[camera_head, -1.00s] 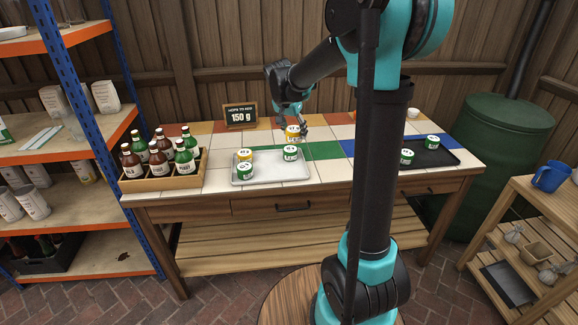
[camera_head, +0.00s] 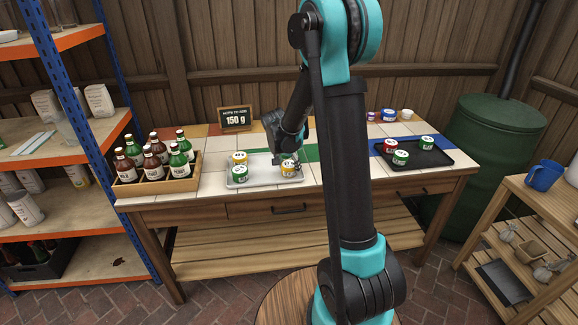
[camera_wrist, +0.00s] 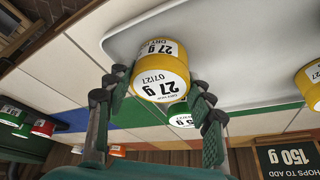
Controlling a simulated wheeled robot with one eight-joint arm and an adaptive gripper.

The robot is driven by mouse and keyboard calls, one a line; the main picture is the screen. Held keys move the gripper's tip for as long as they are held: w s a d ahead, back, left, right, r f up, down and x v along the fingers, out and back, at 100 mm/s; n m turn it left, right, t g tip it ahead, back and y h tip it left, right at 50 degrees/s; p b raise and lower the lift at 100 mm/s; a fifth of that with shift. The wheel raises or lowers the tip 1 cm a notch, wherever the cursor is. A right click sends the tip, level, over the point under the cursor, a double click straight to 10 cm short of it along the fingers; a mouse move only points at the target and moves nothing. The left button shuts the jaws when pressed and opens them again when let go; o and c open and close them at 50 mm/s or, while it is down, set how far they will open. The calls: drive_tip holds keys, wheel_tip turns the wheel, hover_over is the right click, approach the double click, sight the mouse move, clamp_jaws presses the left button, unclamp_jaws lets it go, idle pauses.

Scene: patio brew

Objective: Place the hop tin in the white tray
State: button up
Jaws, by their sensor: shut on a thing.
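My gripper (camera_head: 292,163) is shut on a yellow hop tin (camera_head: 288,170) with a white lid, at the right end of the white tray (camera_head: 263,176). In the wrist view the held tin (camera_wrist: 160,72) reads 27 g and sits between the two fingers (camera_wrist: 158,100). I cannot tell whether its base touches the tray. A green tin (camera_wrist: 183,121) shows partly behind it, mostly hidden. Another yellow tin (camera_head: 239,158) and a green tin (camera_head: 240,174) stand at the tray's left end.
A wooden crate of bottles (camera_head: 155,185) stands left of the white tray. A black tray (camera_head: 415,156) with red and green tins is at the right. A sign (camera_head: 235,118) reading 150 g stands behind. Small tubs (camera_head: 388,115) stand at the back right.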

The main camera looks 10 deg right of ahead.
drive_tip(key=o, duration=1.1)
drive_tip(key=shift+f, duration=0.1)
drive_tip(key=shift+o, duration=0.2)
drive_tip(key=v, duration=1.1)
drive_tip(key=s+d+f+n+y, duration=0.1)
drive_tip(key=s+d+f+n, duration=0.1)
drive_tip(key=s, duration=0.7)
drive_tip(key=s+d+f+n+y, duration=0.1)
drive_tip(key=s+d+f+n, duration=0.1)
drive_tip(key=s, duration=0.7)
drive_tip(key=s+d+f+n, duration=0.2)
drive_tip(key=s+f+n, duration=0.1)
drive_tip(key=s, duration=0.6)
drive_tip(key=shift+s+d+f+n+t+y, duration=0.15)
drive_tip(key=shift+d+f+n+t+y, duration=0.15)
drive_tip(key=shift+f+t+y, duration=0.15)
